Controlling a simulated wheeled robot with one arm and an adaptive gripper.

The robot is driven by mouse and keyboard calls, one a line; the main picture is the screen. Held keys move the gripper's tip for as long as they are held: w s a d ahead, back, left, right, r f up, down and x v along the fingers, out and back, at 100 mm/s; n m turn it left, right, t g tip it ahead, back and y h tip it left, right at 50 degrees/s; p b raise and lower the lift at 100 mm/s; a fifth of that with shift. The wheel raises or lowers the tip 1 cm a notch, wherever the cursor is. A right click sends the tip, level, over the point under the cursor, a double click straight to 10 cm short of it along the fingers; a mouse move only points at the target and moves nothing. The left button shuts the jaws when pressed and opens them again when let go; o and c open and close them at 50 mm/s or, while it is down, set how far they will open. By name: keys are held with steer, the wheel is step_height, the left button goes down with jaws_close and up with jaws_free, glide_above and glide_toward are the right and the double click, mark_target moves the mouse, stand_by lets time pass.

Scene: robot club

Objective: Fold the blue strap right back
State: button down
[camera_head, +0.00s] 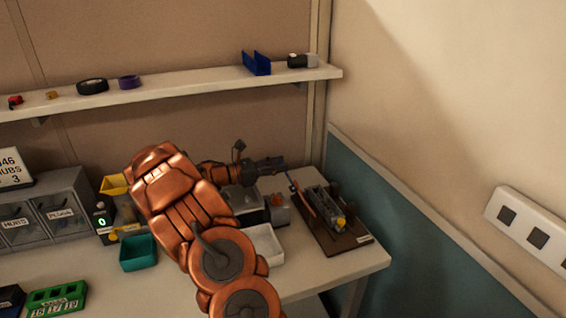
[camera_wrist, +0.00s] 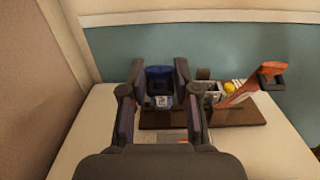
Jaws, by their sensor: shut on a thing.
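My gripper (camera_head: 277,164) reaches over the back right of the table, and its two dark fingers also show in the wrist view (camera_wrist: 160,84). It is shut on the blue strap (camera_wrist: 159,71), whose blue end stands between the fingers; a little blue (camera_head: 292,186) shows below the fingertips in the head view. The fingers hide most of the strap. A brown board (camera_head: 349,243) lies below, carrying a grey block-like device (camera_head: 322,203) with yellow at one end. An orange strap (camera_wrist: 239,88) with a dark end piece rises at a slant, right of my gripper in the wrist view.
A white tray (camera_head: 264,246) and a teal bin (camera_head: 138,253) stand left of the board. Grey drawers (camera_head: 62,212) are farther left. A shelf (camera_head: 190,85) runs above. The teal wall panel (camera_head: 395,225) is close on the right. Bare table shows in front of the board.

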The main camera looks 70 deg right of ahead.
steer(key=c, duration=1)
jaws_free()
steer(key=shift+f, duration=0.25)
steer(key=shift+o, duration=0.2)
steer(key=shift+r, duration=0.1)
step_height(320, 180, up, 10)
steer(key=shift+f, duration=0.1)
steer(key=shift+w+a, duration=0.1)
steer(key=s+a+f+m+t+y, duration=0.2)
steer(key=a+f+t+y, duration=0.2)
steer(key=a, duration=1.4)
steer(key=s+a+f+m+t+y, duration=0.3)
steer(key=a+f+y, duration=0.1)
steer(key=a, duration=1.5)
steer(key=s+a+f+m+t+y, duration=0.2)
steer(key=a+f+m+t+y, duration=0.1)
steer(key=a, duration=1.5)
steer(key=shift+s+a+f+t+y, duration=0.3)
steer(key=shift+f+t+y, duration=0.15)
steer(key=shift+t, duration=0.35)
